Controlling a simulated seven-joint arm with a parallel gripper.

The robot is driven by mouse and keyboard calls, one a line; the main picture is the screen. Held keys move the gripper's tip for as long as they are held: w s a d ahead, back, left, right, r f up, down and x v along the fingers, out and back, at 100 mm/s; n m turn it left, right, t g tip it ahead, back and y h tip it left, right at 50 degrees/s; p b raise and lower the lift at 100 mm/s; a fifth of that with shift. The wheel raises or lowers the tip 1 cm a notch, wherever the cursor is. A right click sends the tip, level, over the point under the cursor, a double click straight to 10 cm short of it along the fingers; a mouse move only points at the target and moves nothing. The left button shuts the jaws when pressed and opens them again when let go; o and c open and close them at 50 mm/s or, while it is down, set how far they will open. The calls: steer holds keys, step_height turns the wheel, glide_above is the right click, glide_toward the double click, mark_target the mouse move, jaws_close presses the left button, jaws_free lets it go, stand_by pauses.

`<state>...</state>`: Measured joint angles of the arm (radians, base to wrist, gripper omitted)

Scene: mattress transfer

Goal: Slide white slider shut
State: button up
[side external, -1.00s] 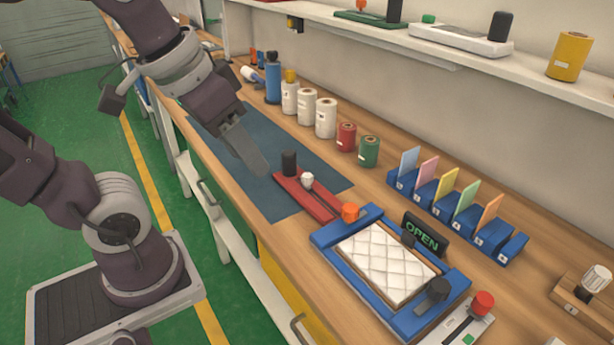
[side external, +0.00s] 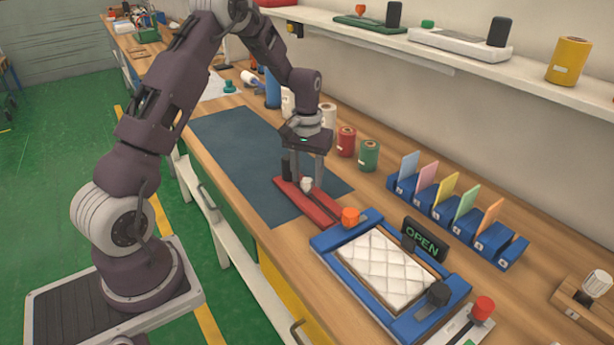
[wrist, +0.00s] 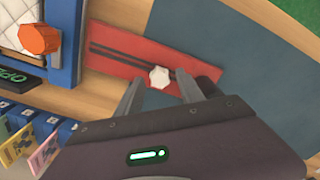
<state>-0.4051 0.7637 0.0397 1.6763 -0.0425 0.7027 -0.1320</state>
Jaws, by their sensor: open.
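The white slider knob (side external: 307,184) sits on a red base (side external: 318,207) with a dark slot, on the bench. In the wrist view the white knob (wrist: 159,77) is near the slot's end on the red base (wrist: 120,62), away from the blue frame. My gripper (side external: 306,181) points down over the red base with its fingers apart. In the wrist view my gripper (wrist: 158,86) has one finger to each side of the knob, with gaps visible. Whether the fingertips are level with the knob is hard to tell. A black post (side external: 287,169) stands behind the left finger.
A blue frame (side external: 322,245) holds a white quilted pad (side external: 385,268), with an orange knob (side external: 350,216) at its corner. An OPEN sign (side external: 425,240) stands behind it. Green (side external: 369,155) and red (side external: 346,141) rolls stand behind the red base.

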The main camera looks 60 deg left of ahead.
steer(key=shift+f, duration=0.35)
jaws_close()
stand_by(1.2)
